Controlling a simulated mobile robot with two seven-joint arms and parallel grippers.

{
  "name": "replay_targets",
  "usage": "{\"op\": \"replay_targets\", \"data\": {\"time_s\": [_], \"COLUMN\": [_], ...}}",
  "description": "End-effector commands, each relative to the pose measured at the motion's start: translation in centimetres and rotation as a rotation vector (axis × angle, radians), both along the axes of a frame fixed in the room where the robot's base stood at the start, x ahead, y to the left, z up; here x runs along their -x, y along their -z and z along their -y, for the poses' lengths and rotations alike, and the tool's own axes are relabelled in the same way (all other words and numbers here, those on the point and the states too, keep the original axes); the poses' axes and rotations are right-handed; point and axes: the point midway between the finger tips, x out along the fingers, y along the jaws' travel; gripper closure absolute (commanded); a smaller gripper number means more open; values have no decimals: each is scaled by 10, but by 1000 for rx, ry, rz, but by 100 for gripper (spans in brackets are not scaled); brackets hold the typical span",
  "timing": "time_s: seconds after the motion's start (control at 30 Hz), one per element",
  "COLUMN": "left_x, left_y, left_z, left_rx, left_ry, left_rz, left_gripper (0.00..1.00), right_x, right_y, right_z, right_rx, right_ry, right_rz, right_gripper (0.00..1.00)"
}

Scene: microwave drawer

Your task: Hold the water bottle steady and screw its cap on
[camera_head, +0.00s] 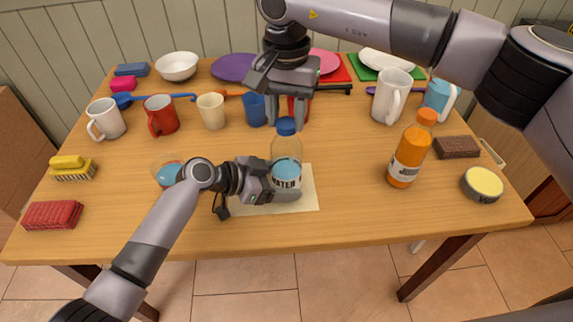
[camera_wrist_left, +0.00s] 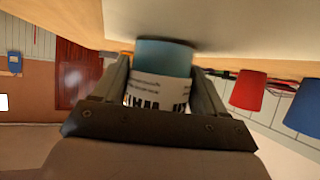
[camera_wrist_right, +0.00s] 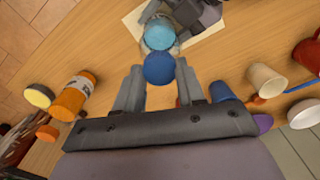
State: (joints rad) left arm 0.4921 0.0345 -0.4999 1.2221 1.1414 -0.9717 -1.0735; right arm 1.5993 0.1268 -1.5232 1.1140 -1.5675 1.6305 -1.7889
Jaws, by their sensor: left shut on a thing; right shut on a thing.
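The clear water bottle (camera_head: 286,153) stands upright on a pale mat (camera_head: 308,190), with blue water and a label low on it. My left gripper (camera_head: 284,190) is shut around its lower part from the left. The left wrist view shows the bottle's label (camera_wrist_left: 158,92) between the fingers. The blue cap (camera_head: 286,126) is at the bottle's mouth. My right gripper (camera_head: 287,120) points down from above, shut on the cap with its fingertips. The right wrist view shows the cap (camera_wrist_right: 159,68) between the fingertips, over the bottle. Whether its threads are engaged is hidden.
An orange juice bottle (camera_head: 408,155) stands to the right, near a white mug (camera_head: 391,96) and a round yellow-topped tin (camera_head: 482,185). Cups, including a red mug (camera_head: 160,115), line the back left. A red sponge (camera_head: 53,215) lies front left. The table's front middle is clear.

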Motion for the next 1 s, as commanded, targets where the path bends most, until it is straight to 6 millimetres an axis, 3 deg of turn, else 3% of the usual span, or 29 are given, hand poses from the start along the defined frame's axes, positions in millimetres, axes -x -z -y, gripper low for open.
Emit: {"op": "replay_targets", "data": {"time_s": [0.17, 0.5, 0.8, 0.83, 0.87, 1.0], "left_x": [0, 0, 1, 1, 1, 1], "left_y": [1, 0, 0, 0, 0, 0], "left_z": [0, 1, 1, 1, 1, 1], "left_rx": [-1, -1, -1, -1, -1, -1], "left_ry": [1, 1, 2, 2, 2, 2], "left_rz": [0, 0, 0, 0, 0, 0], "left_gripper": [83, 83, 83, 83, 83, 83], "right_x": [0, 0, 0, 0, 0, 0], "right_y": [-1, -1, -1, -1, -1, -1], "right_z": [-1, -1, -2, -2, -2, -1], "right_rx": [-4, -5, -5, -5, -5, -4], "right_ry": [63, 392, 436, 436, 435, 435], "right_rz": [1, 1, 1, 1, 1, 1], "right_gripper": [98, 98, 98, 55, 45, 42]}}
